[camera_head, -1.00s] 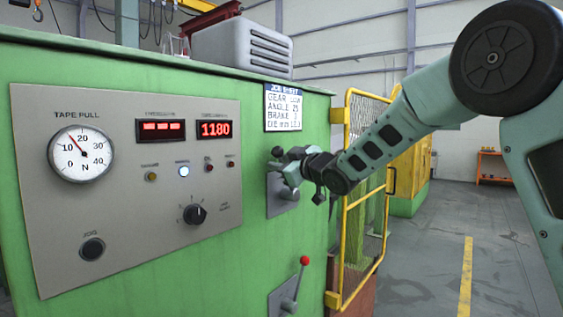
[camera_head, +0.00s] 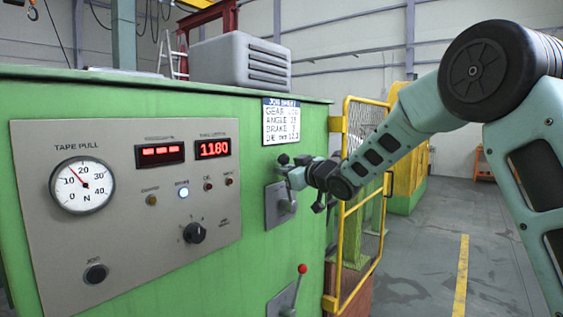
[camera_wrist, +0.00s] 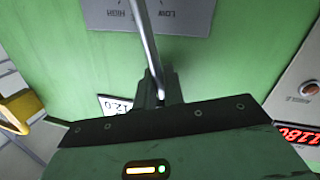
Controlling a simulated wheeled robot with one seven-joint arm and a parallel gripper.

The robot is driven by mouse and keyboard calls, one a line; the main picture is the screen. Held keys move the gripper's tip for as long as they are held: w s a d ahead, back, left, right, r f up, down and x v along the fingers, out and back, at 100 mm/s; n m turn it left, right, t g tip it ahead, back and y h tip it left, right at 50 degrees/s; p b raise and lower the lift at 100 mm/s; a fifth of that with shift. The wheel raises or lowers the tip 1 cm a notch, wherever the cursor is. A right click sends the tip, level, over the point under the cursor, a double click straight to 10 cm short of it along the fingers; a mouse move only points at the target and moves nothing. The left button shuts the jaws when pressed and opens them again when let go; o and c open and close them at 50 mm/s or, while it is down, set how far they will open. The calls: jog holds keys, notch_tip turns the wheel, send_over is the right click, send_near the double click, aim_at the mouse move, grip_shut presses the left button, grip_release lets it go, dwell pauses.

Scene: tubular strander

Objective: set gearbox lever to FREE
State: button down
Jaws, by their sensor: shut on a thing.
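The gearbox lever stands on a grey plate (camera_head: 273,212) on the green cabinet, below the job sheet. My gripper (camera_head: 290,171) is at the upper part of this lever and hides its top end. In the wrist view the lever's thin metal rod (camera_wrist: 144,35) runs from the upper edge down into my gripper (camera_wrist: 158,92), which is shut on it. The plate (camera_wrist: 195,14) shows LOW and HIGH upside down in that view. I cannot read a FREE mark.
A second lever with a red knob (camera_head: 302,268) is below. The control panel (camera_head: 120,240) with gauge and displays is to the left. A yellow mesh guard (camera_head: 347,215) stands close to the right. Floor (camera_head: 415,255) beyond it is clear.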

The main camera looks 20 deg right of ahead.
jog(key=d+m+p, duration=0.1)
jog(key=p, duration=0.1)
jog(key=w+d+r+m+p, duration=0.1)
jog(key=p, duration=0.1)
jog(key=shift+w+g, duration=0.25)
jog(key=shift+g, duration=0.05)
jog(key=shift+w+d+f+m+p, duration=0.25)
jog(key=shift+d+m+p, duration=0.15)
jog(key=shift+p, duration=0.15)
jog(key=c, duration=1.6)
grip_release()
jog(key=shift+s, duration=0.15)
jog(key=b+v, duration=0.4)
jog(key=v, duration=1.3)
jog(key=shift+d, duration=0.15)
